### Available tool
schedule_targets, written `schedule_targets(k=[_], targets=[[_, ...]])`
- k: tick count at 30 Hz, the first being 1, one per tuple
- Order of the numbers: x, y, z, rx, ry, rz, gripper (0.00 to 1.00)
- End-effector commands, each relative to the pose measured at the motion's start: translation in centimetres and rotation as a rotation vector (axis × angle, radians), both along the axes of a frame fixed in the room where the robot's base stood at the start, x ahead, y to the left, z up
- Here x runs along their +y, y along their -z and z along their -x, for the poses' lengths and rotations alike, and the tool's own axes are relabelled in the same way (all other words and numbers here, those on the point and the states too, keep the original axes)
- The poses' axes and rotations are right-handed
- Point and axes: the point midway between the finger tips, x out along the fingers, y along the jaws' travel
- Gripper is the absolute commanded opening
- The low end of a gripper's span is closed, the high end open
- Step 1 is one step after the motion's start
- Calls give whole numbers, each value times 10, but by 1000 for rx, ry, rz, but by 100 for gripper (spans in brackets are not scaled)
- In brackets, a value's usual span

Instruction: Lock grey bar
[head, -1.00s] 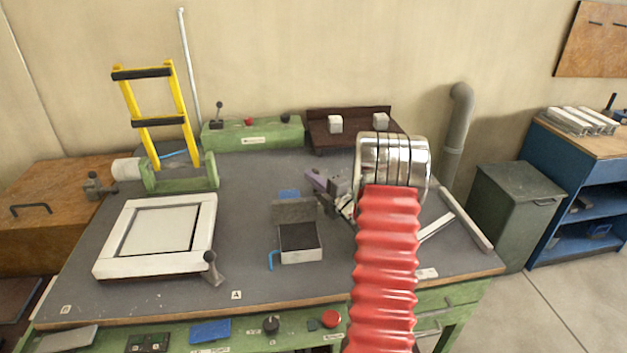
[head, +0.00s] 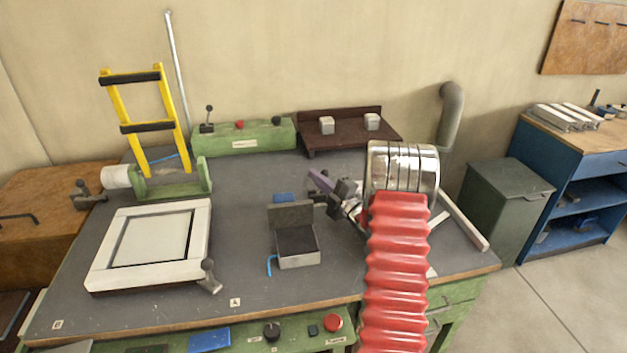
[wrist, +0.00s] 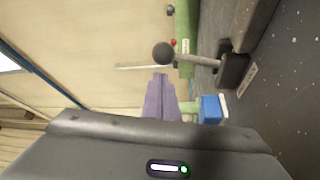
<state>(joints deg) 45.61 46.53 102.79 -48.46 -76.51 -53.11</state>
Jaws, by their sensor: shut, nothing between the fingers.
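My gripper (head: 318,178) has purple fingers, shut and empty, above the bench behind the small grey fixture (head: 300,258). Its purple fingers (wrist: 160,98) also show in the wrist view, past the dark gripper body. A lever with a dark ball knob (wrist: 163,53) stands close beyond the fingers, apart from them, on a dark block (wrist: 234,70). A blue piece (wrist: 211,109) sits near the fingertips. A long grey bar (head: 466,222) lies at the bench's right side, partly behind my arm. I cannot tell whether it is the task's bar.
A white frame (head: 98,260) lies at the bench's left, with a small lever at its front corner. Behind it a yellow frame (head: 118,105) stands in a green holder. A green control box (head: 240,142) and a brown shelf (head: 350,135) are at the back.

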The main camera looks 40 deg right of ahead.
Motion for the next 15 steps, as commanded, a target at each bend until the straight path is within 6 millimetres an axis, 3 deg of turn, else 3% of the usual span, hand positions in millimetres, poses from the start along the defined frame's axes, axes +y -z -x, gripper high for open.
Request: schedule_targets(k=[8,15], targets=[[1,-2,0,0,-1,1,0],[1,-19,-1,-2,-1,2,0]])
